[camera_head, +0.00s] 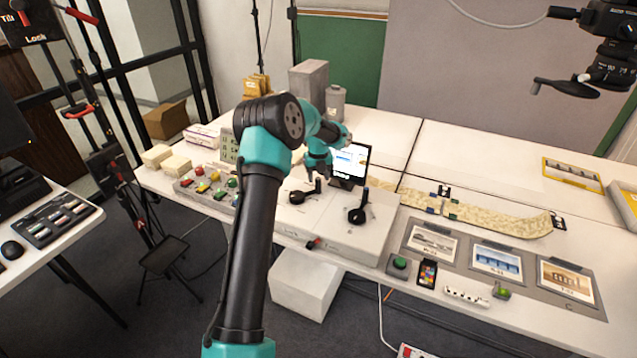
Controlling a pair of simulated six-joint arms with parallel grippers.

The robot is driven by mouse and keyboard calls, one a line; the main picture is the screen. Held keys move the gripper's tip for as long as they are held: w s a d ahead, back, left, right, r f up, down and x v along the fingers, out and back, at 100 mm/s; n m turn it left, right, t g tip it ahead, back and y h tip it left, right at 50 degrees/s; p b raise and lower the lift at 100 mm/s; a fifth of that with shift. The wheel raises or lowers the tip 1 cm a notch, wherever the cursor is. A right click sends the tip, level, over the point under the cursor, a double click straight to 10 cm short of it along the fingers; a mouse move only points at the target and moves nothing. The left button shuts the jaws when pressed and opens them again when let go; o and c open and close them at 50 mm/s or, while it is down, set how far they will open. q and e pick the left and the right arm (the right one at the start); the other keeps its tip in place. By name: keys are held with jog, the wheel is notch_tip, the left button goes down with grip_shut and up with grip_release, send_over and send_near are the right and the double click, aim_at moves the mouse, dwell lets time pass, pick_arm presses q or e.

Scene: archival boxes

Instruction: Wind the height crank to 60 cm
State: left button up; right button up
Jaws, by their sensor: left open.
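Two black cranks sit on a white control box (330,225) at the table's front: a left crank (300,196) and a right crank (358,212). Labels on the box front are too small to read, so I cannot tell which is the height crank. My left gripper (318,178) is open, pointing down just above and behind the left crank's handle. I cannot tell whether it touches the handle. A small lit screen (351,160) stands behind the box, partly hidden by my left arm; its reading is not legible. My right gripper is not in view.
A button panel (205,187) lies left of the box. Several framed pictures (497,262) and a green button (400,263) lie to the right. A long patterned strip (500,221) lies behind them. A camera rig (605,70) with a dark handle hangs at upper right.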

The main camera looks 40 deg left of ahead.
pick_arm(q)
notch_tip(320, 180, up, 14)
dwell(0.4)
jog(key=shift+f, duration=0.1)
dwell(0.6)
